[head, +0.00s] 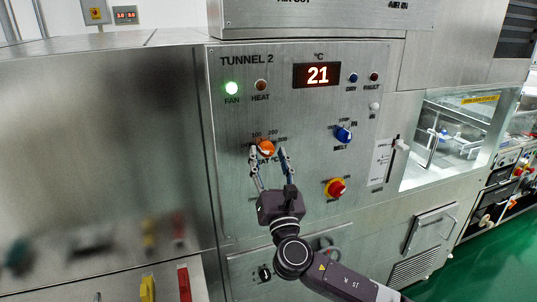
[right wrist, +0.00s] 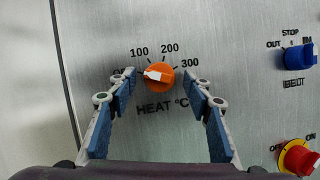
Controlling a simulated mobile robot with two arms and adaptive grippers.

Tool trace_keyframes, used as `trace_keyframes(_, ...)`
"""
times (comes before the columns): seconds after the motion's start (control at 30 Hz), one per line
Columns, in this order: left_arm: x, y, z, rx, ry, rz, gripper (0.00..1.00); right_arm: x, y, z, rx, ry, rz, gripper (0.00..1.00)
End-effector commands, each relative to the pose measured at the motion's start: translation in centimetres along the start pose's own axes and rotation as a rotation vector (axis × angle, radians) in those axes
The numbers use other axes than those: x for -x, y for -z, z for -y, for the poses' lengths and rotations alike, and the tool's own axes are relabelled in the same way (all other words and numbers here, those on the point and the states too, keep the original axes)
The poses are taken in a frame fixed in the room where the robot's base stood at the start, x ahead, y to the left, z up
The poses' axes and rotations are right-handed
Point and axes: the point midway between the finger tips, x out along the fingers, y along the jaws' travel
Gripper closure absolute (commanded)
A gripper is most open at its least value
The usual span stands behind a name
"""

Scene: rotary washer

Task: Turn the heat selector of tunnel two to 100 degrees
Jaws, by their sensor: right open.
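The heat selector of tunnel two is an orange knob (head: 266,147) with a white pointer, on the steel panel (head: 235,190) under the "TUNNEL 2" label. It also shows in the right wrist view (right wrist: 164,82). The pointer faces left, toward a label mostly hidden by a fingertip and below the 100 mark (right wrist: 139,52). My right gripper (head: 267,155) is open, its fingertips on the left and right sides of the knob; I cannot tell whether they touch it. The display (head: 317,75) reads 21. The green fan lamp (head: 232,88) is lit; the heat lamp (head: 261,85) looks unlit. My left gripper is out of view.
To the right of the selector are a blue belt knob (head: 343,134) and a red-and-yellow switch (head: 336,187). A slider (head: 400,145) and a window (head: 455,135) lie farther right. A smaller dark knob (head: 265,272) sits below. The panel left of the selector is clear.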

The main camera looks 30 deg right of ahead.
Motion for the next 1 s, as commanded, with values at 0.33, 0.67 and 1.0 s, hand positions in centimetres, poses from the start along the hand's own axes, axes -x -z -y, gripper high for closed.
trace_keyframes(0.33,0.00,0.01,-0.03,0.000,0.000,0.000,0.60,-0.06,0.08,0.00,0.000,0.000,-0.001,0.65)
trace_keyframes(0.67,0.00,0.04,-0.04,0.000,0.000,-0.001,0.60,-0.04,0.08,0.02,-0.001,0.000,-0.001,0.95)
trace_keyframes(1.0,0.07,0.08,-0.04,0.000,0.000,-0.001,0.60,-0.03,0.06,-0.13,-0.080,0.035,-0.008,0.95)
